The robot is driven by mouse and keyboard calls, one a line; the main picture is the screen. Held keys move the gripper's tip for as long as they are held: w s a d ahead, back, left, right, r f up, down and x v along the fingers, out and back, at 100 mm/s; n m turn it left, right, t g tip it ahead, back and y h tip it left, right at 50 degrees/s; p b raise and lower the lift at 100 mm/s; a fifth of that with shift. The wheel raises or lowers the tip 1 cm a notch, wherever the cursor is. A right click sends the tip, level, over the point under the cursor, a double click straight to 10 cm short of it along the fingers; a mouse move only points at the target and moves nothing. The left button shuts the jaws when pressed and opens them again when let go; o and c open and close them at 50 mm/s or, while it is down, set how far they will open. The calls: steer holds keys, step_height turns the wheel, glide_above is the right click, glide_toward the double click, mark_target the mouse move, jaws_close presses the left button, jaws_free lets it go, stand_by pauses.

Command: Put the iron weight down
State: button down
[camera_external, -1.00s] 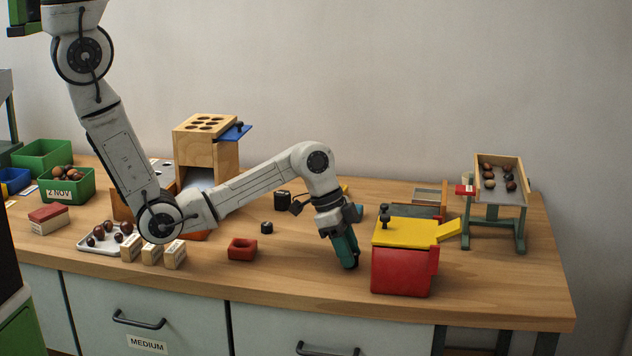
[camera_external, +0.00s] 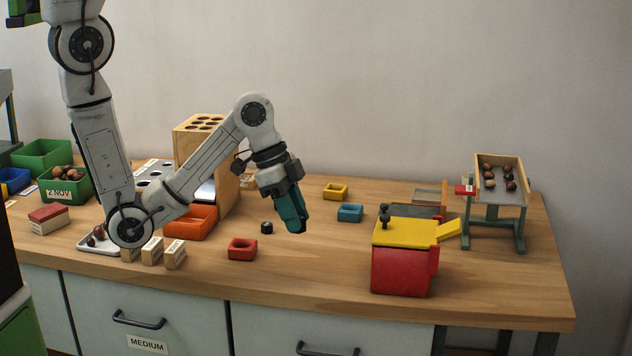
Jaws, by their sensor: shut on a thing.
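My gripper (camera_external: 298,228) has teal fingers that point down and slightly right, above the middle of the table. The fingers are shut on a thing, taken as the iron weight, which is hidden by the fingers. A small black cylinder (camera_external: 267,228) stands on the table to the left of the fingertips. A dark knobbed piece (camera_external: 385,218) sits on the yellow lid (camera_external: 408,232) of the red box (camera_external: 400,272). I cannot tell whether either is a weight.
A red block tray (camera_external: 242,249), blue tray (camera_external: 350,213) and yellow tray (camera_external: 335,191) lie around my gripper. A wooden holed stand (camera_external: 232,165) and orange bin (camera_external: 192,222) are at left. A sorting stand (camera_external: 495,190) is at right. The front middle tabletop is clear.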

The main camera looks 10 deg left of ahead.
steer(key=w+a+n+t+p, duration=0.2)
steer(key=w+a+n+p, duration=0.35)
steer(key=w+a, duration=0.35)
glide_toward(320, 237)
steer(key=shift+d+f+y+b, duration=0.15)
steer(key=shift+d+f+b, duration=0.1)
steer(key=shift+d, duration=0.25)
steer(key=shift+d+f+y+b, duration=0.1)
steer(key=shift+d+f+y, duration=0.1)
steer(key=shift+d, duration=0.35)
steer(key=shift+w+d+f, duration=0.2)
steer(key=shift+w+f, duration=0.1)
steer(key=shift+f, duration=0.15)
steer(key=shift+w+f, duration=0.15)
steer(key=shift+f, duration=1.55)
steer(key=shift+f, duration=0.1)
steer(key=c, duration=0.8)
jaws_free()
